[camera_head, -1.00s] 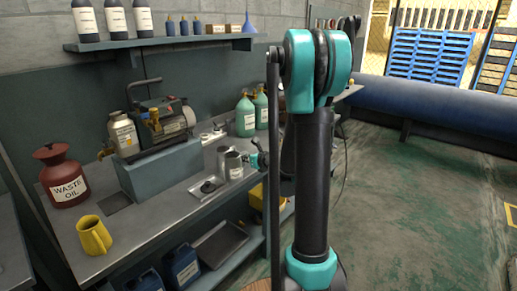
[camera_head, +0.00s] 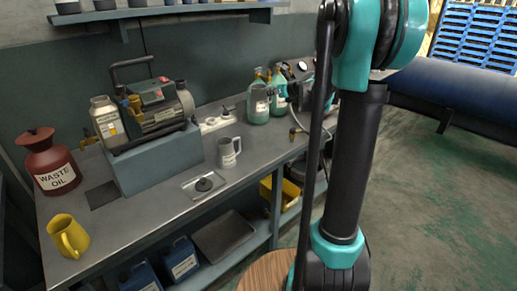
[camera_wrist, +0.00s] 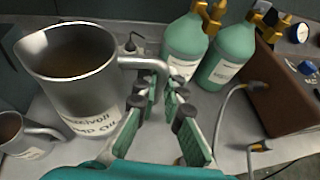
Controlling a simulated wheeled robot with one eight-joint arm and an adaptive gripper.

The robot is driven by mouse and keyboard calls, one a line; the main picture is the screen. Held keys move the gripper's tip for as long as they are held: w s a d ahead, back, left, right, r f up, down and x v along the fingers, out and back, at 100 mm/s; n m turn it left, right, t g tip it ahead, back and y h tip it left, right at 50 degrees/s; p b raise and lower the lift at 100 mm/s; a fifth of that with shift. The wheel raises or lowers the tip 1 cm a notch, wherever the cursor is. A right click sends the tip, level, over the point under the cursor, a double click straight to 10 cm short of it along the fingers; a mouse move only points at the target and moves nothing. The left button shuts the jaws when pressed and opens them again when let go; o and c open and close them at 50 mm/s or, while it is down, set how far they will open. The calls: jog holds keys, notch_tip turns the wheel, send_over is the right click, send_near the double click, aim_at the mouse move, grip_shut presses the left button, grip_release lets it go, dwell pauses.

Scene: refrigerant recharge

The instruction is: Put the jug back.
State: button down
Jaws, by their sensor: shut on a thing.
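A grey metal jug (camera_wrist: 78,88) with a "PUMP OIL" label fills the upper left of the wrist view. Its inside looks brownish. My gripper (camera_wrist: 162,92) is shut on the jug's handle, which runs from the rim to between the fingers. The jug is upright or nearly so. In the head view I cannot clearly make out the held jug among the bottles and my arm. A second, smaller-looking grey jug (camera_head: 229,152) stands on the bench (camera_head: 165,215); it also shows at the lower left of the wrist view (camera_wrist: 25,138).
Two green bottles (camera_wrist: 183,50) stand behind the gripper, with a brown box (camera_wrist: 282,88) and hoses to the right. A small tray (camera_head: 190,190) with a black disc lies before the standing jug. A pump (camera_head: 160,112), waste oil can (camera_head: 52,165) and yellow jug (camera_head: 68,236) are further left.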

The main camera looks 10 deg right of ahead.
jog(key=shift+w+a+r, duration=0.1)
jog(key=shift+w+r, duration=0.1)
jog(key=shift+r, duration=0.85)
notch_tip(320, 180, down, 20)
jog(key=shift+r, duration=0.15)
jog(key=c, duration=2.1)
grip_release()
jog(key=o, duration=0.5)
jog(key=shift+c, duration=0.2)
